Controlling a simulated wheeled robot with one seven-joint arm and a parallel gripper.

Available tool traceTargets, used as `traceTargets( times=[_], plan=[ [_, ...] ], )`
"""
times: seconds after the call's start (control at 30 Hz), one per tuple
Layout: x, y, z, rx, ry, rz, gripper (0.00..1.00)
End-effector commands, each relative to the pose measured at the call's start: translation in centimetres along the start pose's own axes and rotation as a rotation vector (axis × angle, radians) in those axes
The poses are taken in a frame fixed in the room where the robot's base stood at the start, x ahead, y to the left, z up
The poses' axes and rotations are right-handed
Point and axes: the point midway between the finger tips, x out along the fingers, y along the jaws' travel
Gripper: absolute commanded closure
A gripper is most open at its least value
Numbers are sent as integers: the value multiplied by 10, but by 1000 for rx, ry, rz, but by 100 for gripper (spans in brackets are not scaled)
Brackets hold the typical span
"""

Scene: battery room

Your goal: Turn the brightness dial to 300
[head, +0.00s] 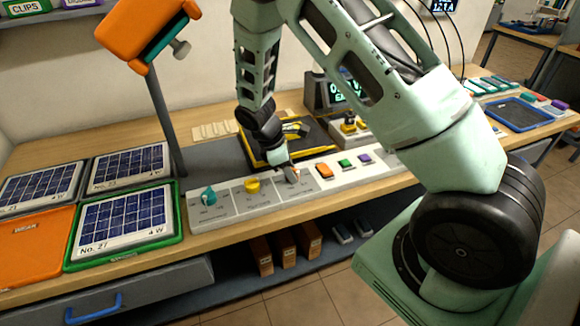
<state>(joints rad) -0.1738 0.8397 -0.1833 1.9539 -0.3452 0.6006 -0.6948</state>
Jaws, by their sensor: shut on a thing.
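A long white control panel (225,208) lies along the front of the wooden bench. It carries a teal dial (209,195), a yellow dial (252,185) and a third dial (292,178) to their right. My gripper (288,169) reaches down from the black wrist and is shut on this third dial, which it partly hides. Orange (324,171), green (345,163) and purple (364,158) buttons sit further right on the panel. The printed labels and scale numbers are too small to read, so I cannot tell the dial's setting or which dial is named brightness.
A black tray with yellow edges (250,153) lies behind the panel. A display box (318,93) with green digits stands behind, partly hidden by my arm. A grey post with an orange lamp head (145,32) rises at left. Solar panels (122,222) cover the left bench.

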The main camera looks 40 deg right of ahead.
Motion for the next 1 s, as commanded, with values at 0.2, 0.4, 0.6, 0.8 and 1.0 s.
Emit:
traceTargets(
  times=[0.2,0.4,0.6,0.8,1.0],
  plan=[
    [0,2,0,190,1,-79,86],
    [0,4,1,366,1,-152,86],
    [1,6,1,541,2,-224,86],
    [1,7,2,703,2,-291,86],
    [2,8,3,835,1,-345,86]
  ],
)
